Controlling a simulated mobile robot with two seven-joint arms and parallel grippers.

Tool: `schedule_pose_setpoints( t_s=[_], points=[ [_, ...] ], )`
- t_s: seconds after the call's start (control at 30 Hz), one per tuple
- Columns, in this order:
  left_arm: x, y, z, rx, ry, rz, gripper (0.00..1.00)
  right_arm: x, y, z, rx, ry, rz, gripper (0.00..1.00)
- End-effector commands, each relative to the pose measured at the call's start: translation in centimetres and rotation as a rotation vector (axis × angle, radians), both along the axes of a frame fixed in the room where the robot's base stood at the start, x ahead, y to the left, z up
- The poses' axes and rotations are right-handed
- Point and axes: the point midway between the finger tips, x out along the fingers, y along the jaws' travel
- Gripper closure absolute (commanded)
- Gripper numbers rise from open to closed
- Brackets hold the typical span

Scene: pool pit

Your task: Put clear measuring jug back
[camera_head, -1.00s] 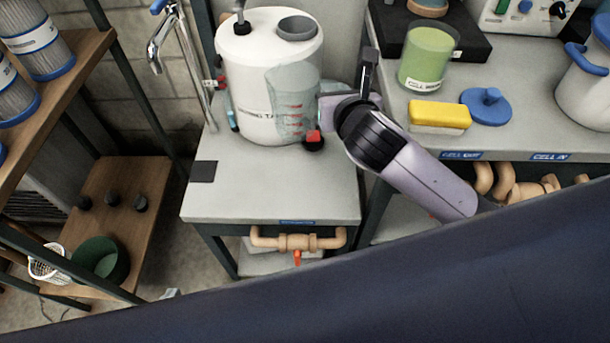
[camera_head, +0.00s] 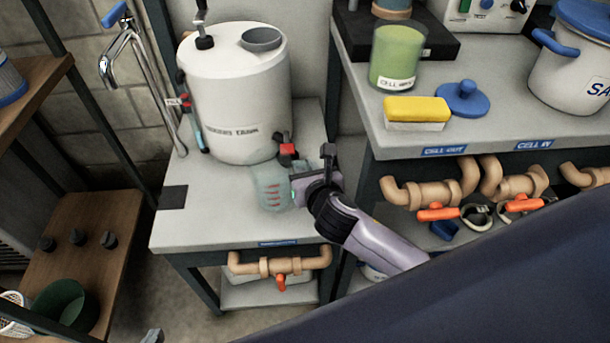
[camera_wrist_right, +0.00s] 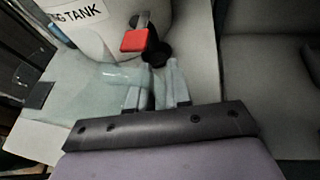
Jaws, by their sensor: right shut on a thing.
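The clear measuring jug (camera_head: 270,187), with red markings, is upright in front of the white tank, over the pale bench top (camera_head: 215,222). I cannot tell whether its base touches the bench. My right gripper (camera_head: 297,186) comes from the right and is shut on the jug's handle. In the right wrist view the gripper (camera_wrist_right: 155,98) has its fingers around the pale handle (camera_wrist_right: 125,76), and the see-through jug body (camera_wrist_right: 85,100) spreads to the left.
The white tank (camera_head: 235,95) stands right behind the jug, with a red-handled tap (camera_head: 287,149) close by. A dark square (camera_head: 173,197) marks the bench's left edge. A higher counter at right holds a green beaker (camera_head: 398,55) and yellow sponge (camera_head: 417,108). The bench front is clear.

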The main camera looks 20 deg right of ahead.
Motion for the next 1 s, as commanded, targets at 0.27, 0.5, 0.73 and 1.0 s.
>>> schedule_pose_setpoints(
  t_s=[0.27, 0.5, 0.73, 1.0],
  points=[
    [0.0, 0.0, -0.6, 0.0, 0.002, -0.001, 1.0, 0.0, 0.1, -1.3, 0.003, -0.001, 0.001, 1.0],
    [0.0, 0.0, -0.6, -0.001, -0.003, -0.001, 1.0, 0.0, 0.0, -1.6, 0.001, 0.0, 0.001, 0.62],
    [0.1, -0.1, -0.6, -0.002, -0.003, 0.0, 1.0, 0.0, 0.0, -1.6, 0.001, 0.0, 0.001, 0.56],
    [0.1, -0.2, -0.1, -0.007, -0.002, 0.005, 1.0, -1.1, 0.1, -0.8, 0.0, 0.001, 0.001, 0.56]
  ],
)
